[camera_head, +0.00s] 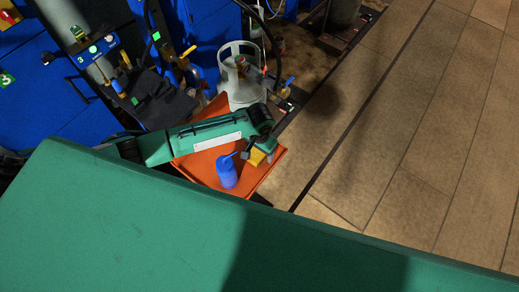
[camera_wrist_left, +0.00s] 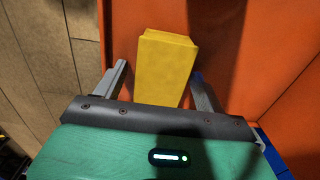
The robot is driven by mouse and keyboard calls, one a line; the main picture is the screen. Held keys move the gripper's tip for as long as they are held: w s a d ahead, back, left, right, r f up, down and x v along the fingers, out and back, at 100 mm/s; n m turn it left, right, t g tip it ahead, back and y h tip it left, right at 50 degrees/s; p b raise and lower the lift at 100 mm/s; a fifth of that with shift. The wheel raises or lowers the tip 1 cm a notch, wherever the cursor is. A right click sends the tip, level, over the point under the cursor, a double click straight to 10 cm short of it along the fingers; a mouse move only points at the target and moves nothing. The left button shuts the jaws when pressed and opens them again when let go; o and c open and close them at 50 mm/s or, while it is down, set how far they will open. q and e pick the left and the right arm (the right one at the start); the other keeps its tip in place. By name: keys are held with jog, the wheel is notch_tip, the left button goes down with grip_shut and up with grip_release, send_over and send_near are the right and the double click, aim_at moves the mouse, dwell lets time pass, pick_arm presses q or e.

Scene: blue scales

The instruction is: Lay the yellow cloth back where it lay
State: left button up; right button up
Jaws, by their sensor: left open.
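The yellow cloth (camera_head: 257,157) shows as a small folded, block-like piece at the right part of the orange tray (camera_head: 237,187). In the left wrist view the cloth (camera_wrist_left: 165,62) stands out between two grey fingers, with the orange surface (camera_wrist_left: 262,70) behind it. My left gripper (camera_head: 259,154) is open, one finger on each side of the cloth. I see a gap at the left finger; whether the right finger touches is unclear. Whether the cloth rests on the tray is also hard to tell. My right gripper is in neither view.
A blue bottle with a spout (camera_head: 227,172) stands on the tray just left of the gripper. A grey gas cylinder (camera_head: 240,80) with a valve and hoses stands behind the tray. Blue cabinets (camera_head: 45,95) fill the back left. The tiled floor (camera_head: 400,130) on the right is clear.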

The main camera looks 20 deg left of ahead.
pick_arm(q)
notch_tip(320, 180, up, 12)
jog(key=b, duration=0.1)
jog(key=shift+r, duration=0.15)
dwell(0.3)
dwell(0.4)
